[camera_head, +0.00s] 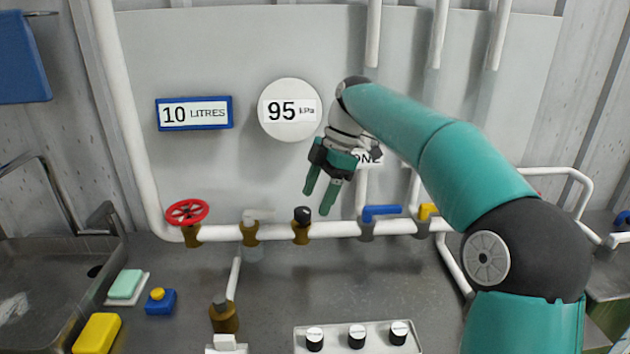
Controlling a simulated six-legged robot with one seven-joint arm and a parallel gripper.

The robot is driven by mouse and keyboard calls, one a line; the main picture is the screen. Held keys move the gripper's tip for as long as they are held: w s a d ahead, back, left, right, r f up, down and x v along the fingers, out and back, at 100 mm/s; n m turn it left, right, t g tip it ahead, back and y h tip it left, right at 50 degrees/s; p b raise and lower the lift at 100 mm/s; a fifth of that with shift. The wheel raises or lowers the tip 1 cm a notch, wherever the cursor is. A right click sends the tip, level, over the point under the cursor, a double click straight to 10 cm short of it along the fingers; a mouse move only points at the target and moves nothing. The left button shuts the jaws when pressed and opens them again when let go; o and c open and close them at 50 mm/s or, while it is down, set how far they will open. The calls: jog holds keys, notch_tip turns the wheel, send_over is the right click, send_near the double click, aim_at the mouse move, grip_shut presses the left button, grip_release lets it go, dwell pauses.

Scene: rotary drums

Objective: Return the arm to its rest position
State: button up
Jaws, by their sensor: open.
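My arm (450,160) is teal with dark and grey joints. It rises from the lower right and reaches up and left across the panel. My gripper (324,197) hangs at its end, pointing down and slightly left, with its two teal fingers apart and nothing between them. It is in front of the grey panel, just above and right of the black-topped brass valve (302,226) in the picture. I cannot tell how far the fingertips are from the white pipe (340,229). The wrist covers part of a white label.
On the pipe are a red handwheel (187,212), a white-lever valve (251,227), a blue lever (382,212) and a yellow one (427,211). A tray (305,330) with black knobs stands in front; a sink (40,280) is left.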

jog(key=s+d+f+m+t+h, duration=0.1)
jog(key=s+d+f+m+t, duration=0.1)
jog(key=s+m, duration=0.5)
jog(key=s+d+f+m+t+h, duration=0.1)
jog(key=s+d+m, duration=0.4)
jog(key=s, duration=0.7)
jog(key=s+d+f+m+t+h, duration=0.2)
jog(key=s+d+f+m+t, duration=0.2)
jog(key=s+m, duration=0.6)
jog(key=shift+d+f, duration=0.15)
jog(key=shift+f, duration=0.7)
